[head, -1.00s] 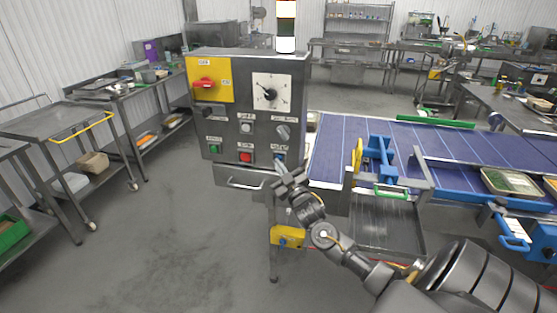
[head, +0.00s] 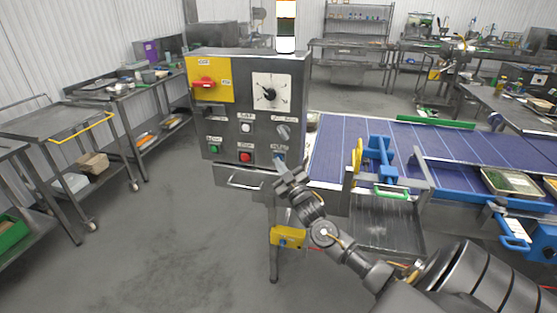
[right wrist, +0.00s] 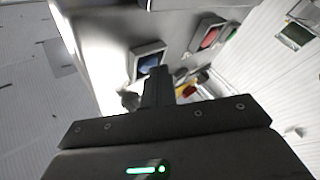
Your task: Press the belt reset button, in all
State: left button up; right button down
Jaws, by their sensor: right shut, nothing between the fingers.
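The control box (head: 225,172) stands left of the belt. A blue button (head: 279,156) sits at the lower right of its face, under a small label too blurred to read. My right gripper (head: 281,165) is shut and empty, with its fingertips just below and in front of the blue button. In the right wrist view the blue button (right wrist: 150,63) in its square frame lies just beyond the shut fingers (right wrist: 157,88). They look close, but I cannot tell if they touch. My left gripper is out of view.
The blue belt (head: 340,140) runs right. A drawer handle (head: 243,182) is below.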

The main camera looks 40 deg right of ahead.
jog(key=shift+w+d, duration=0.1)
dwell(0.5)
jog(key=shift+s+a+p, duration=0.5)
jog(key=shift+s+a, duration=0.05)
jog(key=shift+a, duration=0.2)
jog(key=shift+a, duration=0.1)
jog(key=s+a+p, duration=0.1)
jog(key=a, duration=0.1)
jog(key=s+a+p, duration=0.1)
jog(key=a, duration=0.1)
jog(key=shift+s, duration=0.4)
dwell(0.5)
